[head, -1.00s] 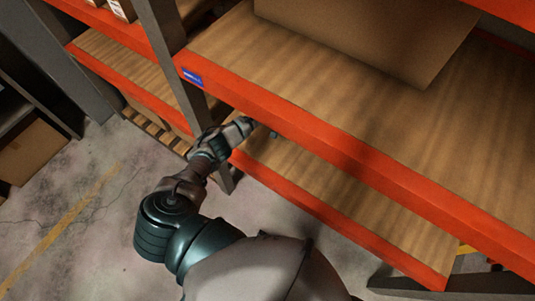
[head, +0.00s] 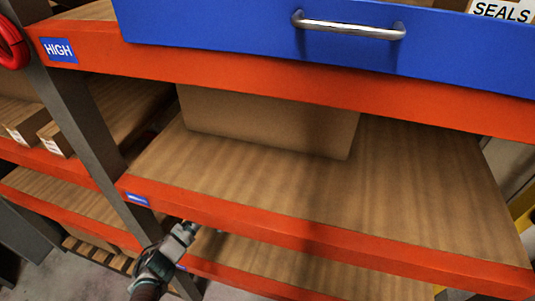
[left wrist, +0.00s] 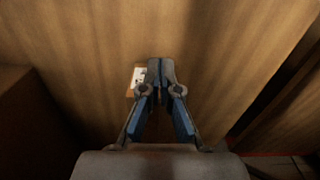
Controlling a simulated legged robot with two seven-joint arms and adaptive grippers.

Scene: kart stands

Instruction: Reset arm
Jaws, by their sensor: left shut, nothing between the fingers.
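My left gripper (head: 187,229) is low in the head view, in front of the rack's left upright and near the lower shelf's front edge. In the left wrist view its two blue-grey fingers (left wrist: 161,66) meet at the tips with nothing between them. A wooden board surface (left wrist: 220,45) fills most of that view behind the fingers. I cannot tell whether the fingers touch it. My right gripper is in neither view.
The rack has orange-edged shelves. A blue drawer (head: 240,28) with a metal handle (head: 350,30) sits on the shelf marked HIGH (head: 58,50). A cardboard box (head: 265,122) stands on the middle shelf (head: 400,190), whose front is bare. A grey upright (head: 85,125) stands left.

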